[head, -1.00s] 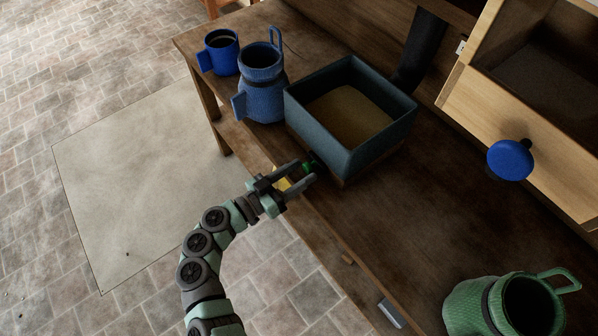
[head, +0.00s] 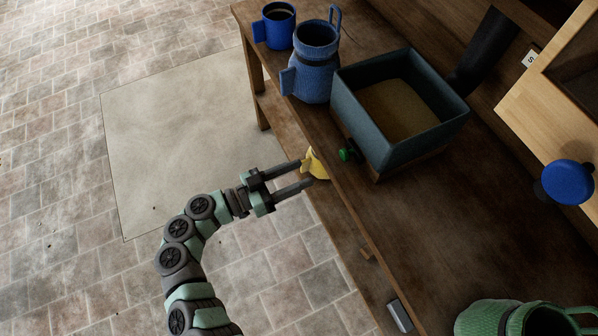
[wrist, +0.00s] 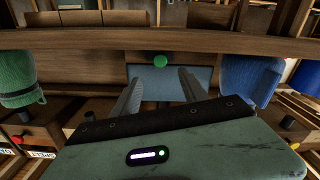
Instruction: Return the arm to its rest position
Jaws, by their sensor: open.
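My arm reaches up from the bottom of the head view, bent. My gripper (head: 307,173) is open, its two dark fingers spread and pointing right toward the workbench's front edge. Nothing is held between them. In the wrist view the two fingers (wrist: 160,90) stand apart, with the blue-grey bin (wrist: 180,75) and its green knob (wrist: 160,60) beyond them. In the head view the bin (head: 355,115) stands on the bench, holding tan grain-like material. The green knob (head: 349,155) is on its near side, apart from my fingertips.
A yellow object (head: 317,165) shows by the bench edge, just past my fingertips. A blue mug (head: 275,30) and blue jug (head: 314,80) stand left of the bin. A green jug (head: 490,320) and blue round knob (head: 568,182) are at right. The wooden bench (head: 440,240) has bare room.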

